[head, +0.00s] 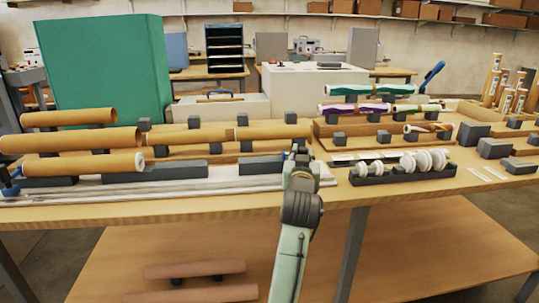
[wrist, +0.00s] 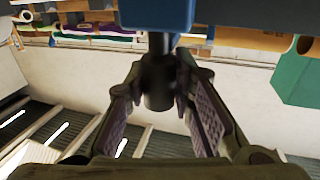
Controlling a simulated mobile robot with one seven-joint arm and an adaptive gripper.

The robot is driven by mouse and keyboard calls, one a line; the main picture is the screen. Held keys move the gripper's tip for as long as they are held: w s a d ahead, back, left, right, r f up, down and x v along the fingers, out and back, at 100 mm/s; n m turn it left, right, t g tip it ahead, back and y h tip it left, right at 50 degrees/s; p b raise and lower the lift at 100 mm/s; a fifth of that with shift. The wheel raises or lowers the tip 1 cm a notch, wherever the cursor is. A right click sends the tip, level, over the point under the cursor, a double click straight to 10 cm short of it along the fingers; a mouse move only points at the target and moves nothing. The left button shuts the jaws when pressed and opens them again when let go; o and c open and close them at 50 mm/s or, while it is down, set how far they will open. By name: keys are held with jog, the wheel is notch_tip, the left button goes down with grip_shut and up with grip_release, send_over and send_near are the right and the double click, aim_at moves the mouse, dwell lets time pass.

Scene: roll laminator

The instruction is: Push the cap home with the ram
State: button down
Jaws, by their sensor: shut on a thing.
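A brown tube (head: 80,164) lies on dark rests above the pale rail (head: 215,183). A white cap (head: 140,161) shows at its right end; how deep it sits cannot be told. My gripper (head: 299,153) is at the right end of the rail, well to the right of the cap. In the wrist view my gripper (wrist: 160,92) is shut on a dark round handle (wrist: 157,75), with a finger on each side. The handle hangs on a thin stem from a blue block (wrist: 157,12), which looks like the ram.
A blue clamp (head: 10,184) stands at the rail's left end. Dark blocks (head: 172,170) sit along the rail. More brown tubes (head: 190,137) lie behind it. A dark rack (head: 375,174) of white caps (head: 425,160) stands to the right. A green cabinet (head: 100,70) rises behind.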

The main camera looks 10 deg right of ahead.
jog(key=d, duration=0.5)
jog(key=shift+s+d+r, duration=0.15)
jog(key=shift+d+r, duration=0.1)
jog(key=shift+d, duration=0.05)
jog(key=c, duration=1.5)
grip_release()
jog(key=shift+d+f, duration=0.15)
jog(key=shift+d, duration=0.1)
jog(key=shift+o, duration=0.7)
jog(key=shift+a, duration=0.1)
jog(key=shift+s+a+f, duration=0.1)
jog(key=shift+s+a, duration=0.05)
jog(key=shift+s, duration=0.05)
jog(key=v, duration=1.1)
jog(key=shift+s, duration=0.25)
